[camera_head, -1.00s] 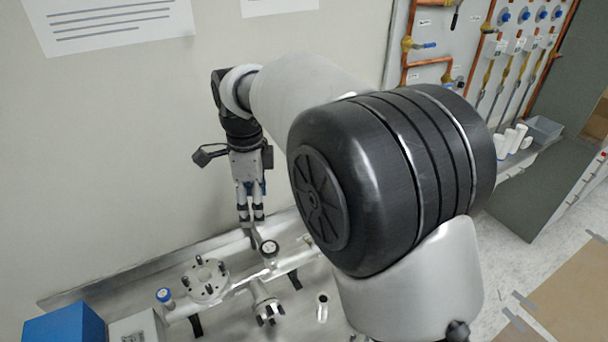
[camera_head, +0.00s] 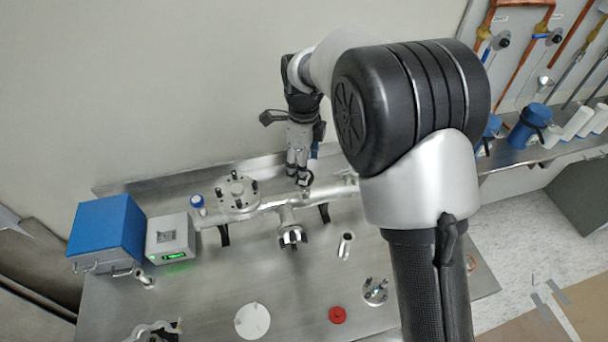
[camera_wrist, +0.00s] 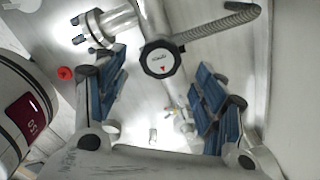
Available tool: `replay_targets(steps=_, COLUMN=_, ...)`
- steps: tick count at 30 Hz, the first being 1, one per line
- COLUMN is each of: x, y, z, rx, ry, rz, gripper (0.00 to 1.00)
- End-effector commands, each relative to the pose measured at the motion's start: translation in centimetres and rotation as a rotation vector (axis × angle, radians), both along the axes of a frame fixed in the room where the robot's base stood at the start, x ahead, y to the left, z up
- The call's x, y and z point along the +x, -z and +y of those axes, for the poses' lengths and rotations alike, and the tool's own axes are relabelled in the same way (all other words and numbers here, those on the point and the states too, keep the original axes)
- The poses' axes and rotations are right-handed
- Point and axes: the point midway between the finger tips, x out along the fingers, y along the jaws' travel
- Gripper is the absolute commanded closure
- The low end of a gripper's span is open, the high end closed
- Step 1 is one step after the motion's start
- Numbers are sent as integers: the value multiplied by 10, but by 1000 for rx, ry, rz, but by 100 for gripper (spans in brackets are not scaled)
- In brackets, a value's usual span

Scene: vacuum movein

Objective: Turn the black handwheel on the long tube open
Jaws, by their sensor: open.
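The black handwheel (camera_wrist: 160,60), with a white round face, sits on the silver tube (camera_wrist: 155,18) in the wrist view. My gripper (camera_wrist: 160,75) is open, its blue-padded fingers to either side of the handwheel in that view; I cannot tell whether they touch it. In the head view my gripper (camera_head: 299,178) points down at the tube (camera_head: 268,207) near the back of the bench, with the handwheel (camera_head: 306,181) partly hidden at its fingertips.
A blue box (camera_head: 105,230) and a grey box with a green display (camera_head: 170,238) stand at the left. A white disc (camera_head: 252,320), a red cap (camera_head: 337,314) and a short metal tube (camera_head: 346,245) lie on the metal bench (camera_head: 215,275). The wall rises close behind.

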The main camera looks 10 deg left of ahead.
Motion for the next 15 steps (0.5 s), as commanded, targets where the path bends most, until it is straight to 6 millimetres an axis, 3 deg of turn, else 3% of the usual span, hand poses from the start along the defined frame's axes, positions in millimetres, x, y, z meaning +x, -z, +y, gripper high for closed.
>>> replay_targets(steps=1, x=-1, y=12, z=0, rx=-1, ry=0, rz=2, gripper=36)
replay_targets(steps=6, x=0, y=33, z=0, rx=0, ry=0, rz=1, gripper=36)
replay_targets(steps=15, x=0, y=42, z=0, rx=0, ry=0, rz=-1, gripper=36)
